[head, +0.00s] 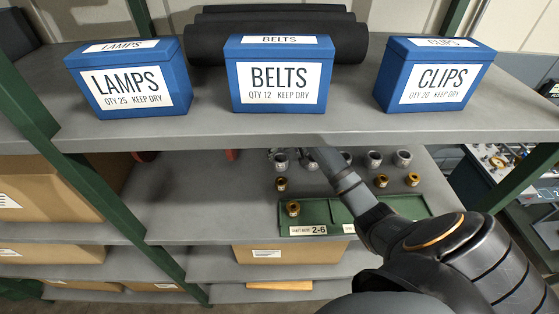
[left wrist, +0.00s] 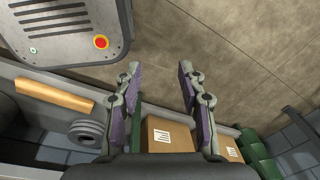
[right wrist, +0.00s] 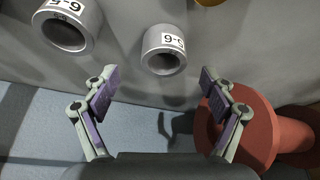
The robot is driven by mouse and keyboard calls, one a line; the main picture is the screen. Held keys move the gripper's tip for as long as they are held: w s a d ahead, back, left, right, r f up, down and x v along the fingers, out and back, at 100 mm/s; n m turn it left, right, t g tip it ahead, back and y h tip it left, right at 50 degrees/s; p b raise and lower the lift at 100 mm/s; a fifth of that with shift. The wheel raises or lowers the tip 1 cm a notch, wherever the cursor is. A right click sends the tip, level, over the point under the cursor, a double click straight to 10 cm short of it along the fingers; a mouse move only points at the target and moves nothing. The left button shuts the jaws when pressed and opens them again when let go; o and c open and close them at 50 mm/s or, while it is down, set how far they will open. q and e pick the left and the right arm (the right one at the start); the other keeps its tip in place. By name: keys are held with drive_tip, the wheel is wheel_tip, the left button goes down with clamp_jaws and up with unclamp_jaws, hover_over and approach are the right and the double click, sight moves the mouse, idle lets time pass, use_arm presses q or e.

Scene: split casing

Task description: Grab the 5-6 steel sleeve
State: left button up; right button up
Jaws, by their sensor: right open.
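In the right wrist view a grey steel sleeve (right wrist: 164,50) stands just ahead of my right gripper (right wrist: 159,82), roughly centred between the fingertips. Its label seems to read 5-6. A second steel sleeve (right wrist: 70,27), with a similar label that seems to read 6-5, stands to its left. The right gripper is open and empty, apart from both. In the head view my right arm reaches under the upper shelf, whose edge hides the fingers, toward a row of steel sleeves (head: 374,159). My left gripper (left wrist: 160,72) is open and empty, away from the sleeves.
Several brass sleeves (head: 381,181) stand before the steel row. A green tray (head: 340,228) marked 2-6 holds one brass piece. A red spool-like part (right wrist: 240,135) is close to the right finger. The upper shelf (head: 300,134) carries blue boxes (head: 280,75) and overhangs my right arm.

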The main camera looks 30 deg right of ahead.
sight(281, 159)
drive_tip(key=x, duration=0.1)
drive_tip(key=p+x, duration=0.1)
drive_tip(key=x, duration=0.2)
drive_tip(key=shift+w+a+f+p, duration=0.1)
drive_tip(key=shift+a+f+p, duration=0.05)
drive_tip(key=shift+a+p, duration=0.2)
drive_tip(key=shift+d+f, duration=0.1)
drive_tip(key=shift+f, duration=0.2)
drive_tip(key=shift+w+f, duration=0.1)
drive_tip(key=shift+f, duration=0.1)
drive_tip(key=shift+c, duration=1.3)
drive_tip(key=c, duration=1.4)
use_arm(q)
drive_tip(key=w+r, duration=0.2)
drive_tip(key=shift+w+r, duration=0.1)
drive_tip(key=shift+w, duration=0.2)
use_arm(e)
drive_tip(key=shift+r, duration=0.1)
clamp_jaws()
